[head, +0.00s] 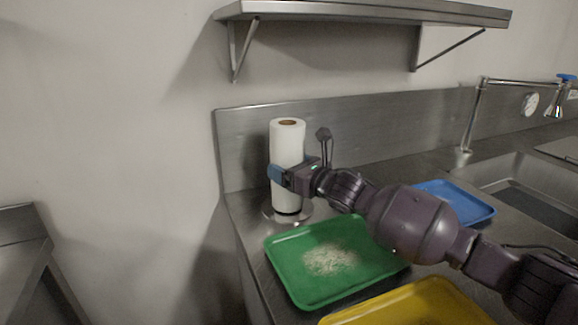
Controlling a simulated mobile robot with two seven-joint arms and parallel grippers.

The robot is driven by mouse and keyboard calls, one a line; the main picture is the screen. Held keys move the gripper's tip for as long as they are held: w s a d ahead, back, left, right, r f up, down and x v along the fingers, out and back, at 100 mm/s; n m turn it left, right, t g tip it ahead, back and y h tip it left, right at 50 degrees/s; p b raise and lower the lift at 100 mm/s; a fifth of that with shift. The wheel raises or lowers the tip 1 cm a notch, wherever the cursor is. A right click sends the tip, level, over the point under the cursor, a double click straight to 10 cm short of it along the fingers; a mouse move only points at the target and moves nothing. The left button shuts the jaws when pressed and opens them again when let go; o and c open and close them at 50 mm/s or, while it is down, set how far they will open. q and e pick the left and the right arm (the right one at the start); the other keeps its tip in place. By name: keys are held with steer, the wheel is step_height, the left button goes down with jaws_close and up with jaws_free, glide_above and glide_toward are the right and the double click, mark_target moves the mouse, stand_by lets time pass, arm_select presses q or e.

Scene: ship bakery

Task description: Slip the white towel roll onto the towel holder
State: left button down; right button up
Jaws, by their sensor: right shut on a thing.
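The white towel roll (287,145) stands upright at the back left corner of the steel counter, its brown core showing at the top. My right gripper (278,174) is shut on the roll at about mid-height, reaching it from the right. The towel holder (271,214) shows as a round metal base directly below the roll. A dark band shows between the roll's lower end and the base. I cannot tell whether a post runs inside the roll. My left gripper is not in view.
A green tray (284,257) with pale grains lies in front of the holder. A yellow tray (420,301) is nearer, and a blue tray (472,204) lies right. A dark upright piece (324,143) stands behind my gripper. A steel shelf (365,12) hangs above.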

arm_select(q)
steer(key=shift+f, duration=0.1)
arm_select(e)
steer(key=shift+f, duration=0.25)
steer(key=o, duration=0.7)
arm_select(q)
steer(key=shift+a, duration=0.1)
arm_select(e)
steer(key=shift+d, duration=0.1)
steer(key=p+v, duration=0.5)
steer(key=v, duration=0.5)
steer(key=shift+s+d+r, duration=0.15)
steer(key=shift+s, duration=0.05)
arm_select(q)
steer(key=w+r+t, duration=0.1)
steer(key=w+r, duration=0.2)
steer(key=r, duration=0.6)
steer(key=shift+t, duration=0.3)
arm_select(e)
steer(key=shift+s+d, duration=0.15)
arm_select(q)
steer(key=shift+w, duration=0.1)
